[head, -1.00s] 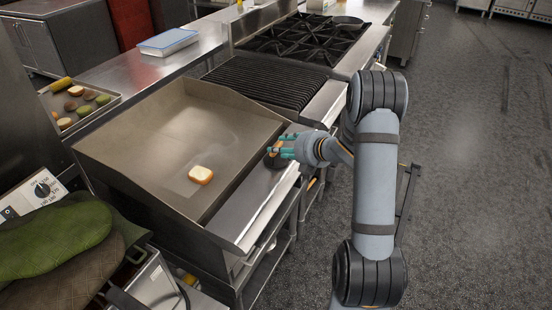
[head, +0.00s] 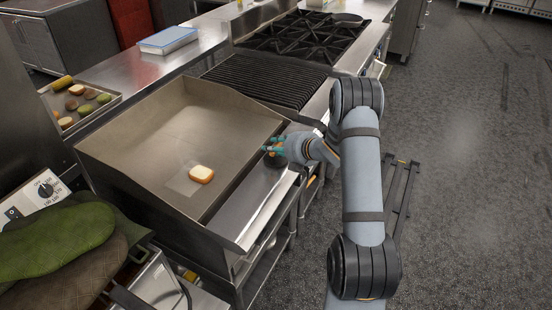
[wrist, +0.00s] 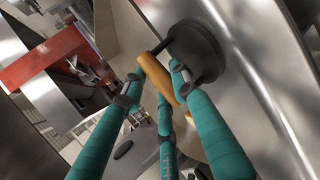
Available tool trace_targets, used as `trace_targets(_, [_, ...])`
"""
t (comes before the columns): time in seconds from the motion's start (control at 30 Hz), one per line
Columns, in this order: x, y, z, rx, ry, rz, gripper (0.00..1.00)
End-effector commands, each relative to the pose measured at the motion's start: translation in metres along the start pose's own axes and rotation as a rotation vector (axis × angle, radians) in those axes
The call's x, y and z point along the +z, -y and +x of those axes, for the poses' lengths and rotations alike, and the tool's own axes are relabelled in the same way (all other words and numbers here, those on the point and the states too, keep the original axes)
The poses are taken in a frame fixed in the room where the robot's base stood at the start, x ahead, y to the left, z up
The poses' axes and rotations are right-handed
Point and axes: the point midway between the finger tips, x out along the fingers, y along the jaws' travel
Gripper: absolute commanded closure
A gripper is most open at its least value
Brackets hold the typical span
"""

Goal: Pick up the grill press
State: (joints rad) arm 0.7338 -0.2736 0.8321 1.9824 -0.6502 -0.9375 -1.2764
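The grill press (head: 276,161) is a dark round plate lying on the steel front ledge of the griddle in the head view. The wrist view shows its black disc (wrist: 207,52) and its orange-brown wooden handle (wrist: 157,82). My gripper (head: 266,145) has teal fingers and is over the press, partly hiding it. In the wrist view, my gripper (wrist: 162,68) has its fingers apart on both sides of the handle, very close to it. Whether they touch the handle is unclear. The press looks still at rest on the ledge.
The griddle (head: 170,140) has raised side walls and holds a slice of bread (head: 201,174). A black grate (head: 265,80) and burners (head: 300,38) lie beyond. A food tray (head: 82,112), a blue-lidded container (head: 168,40) and green oven mitts (head: 55,240) are at the left.

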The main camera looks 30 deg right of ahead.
Motion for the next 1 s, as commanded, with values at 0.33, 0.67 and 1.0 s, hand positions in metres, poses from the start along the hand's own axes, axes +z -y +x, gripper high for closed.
trace_targets(0.33, [-0.0001, 0.0003, -0.0003, -0.001, 0.000, 0.001, 0.98])
trace_targets(0.67, [-0.0002, 0.0004, -0.0003, -0.001, 0.000, 0.002, 1.00])
trace_targets(1.0, [0.0008, -0.0018, -0.0006, 0.003, 0.001, -0.001, 1.00])
